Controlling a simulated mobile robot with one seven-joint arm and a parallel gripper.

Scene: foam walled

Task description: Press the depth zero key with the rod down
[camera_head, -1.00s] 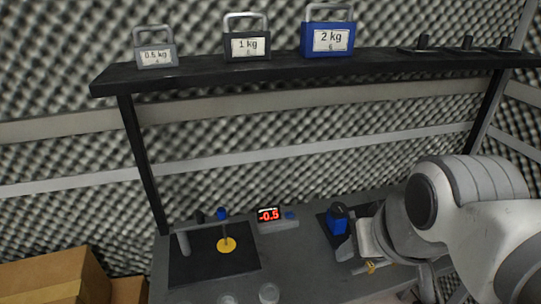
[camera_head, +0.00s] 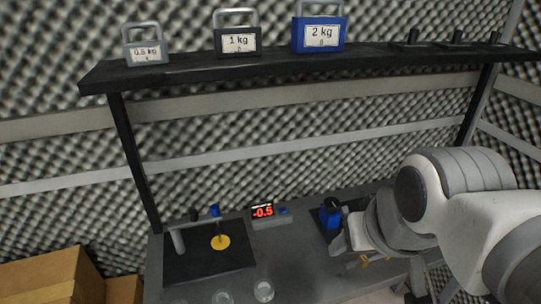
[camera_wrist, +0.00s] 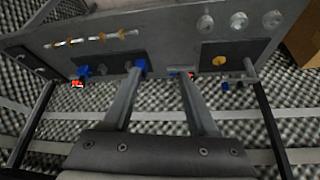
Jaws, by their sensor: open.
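A depth gauge stand with a blue-topped rod (camera_head: 217,226) stands on a dark plate at the left of the bench. The rod's lower end appears to meet a yellow disc (camera_head: 221,242); exact contact is too small to tell. Right of it, a small display (camera_head: 262,211) reads -0.5 in red, with a blue key (camera_head: 283,211) at its right. In the wrist view this display (camera_wrist: 191,76) is partly behind a finger, and the yellow disc (camera_wrist: 219,61) shows right of it. My gripper (camera_wrist: 158,70) is open and empty, its fingers reaching over the bench. In the head view my gripper (camera_head: 349,240) is right of the key.
A blue device (camera_head: 331,214) stands on another dark plate beside my gripper. Clear round containers (camera_head: 263,291) sit at the bench front. A dark shelf (camera_head: 190,66) above holds labelled weights. Cardboard boxes (camera_head: 45,278) are at left. Several small items (camera_wrist: 98,38) lie on the bench.

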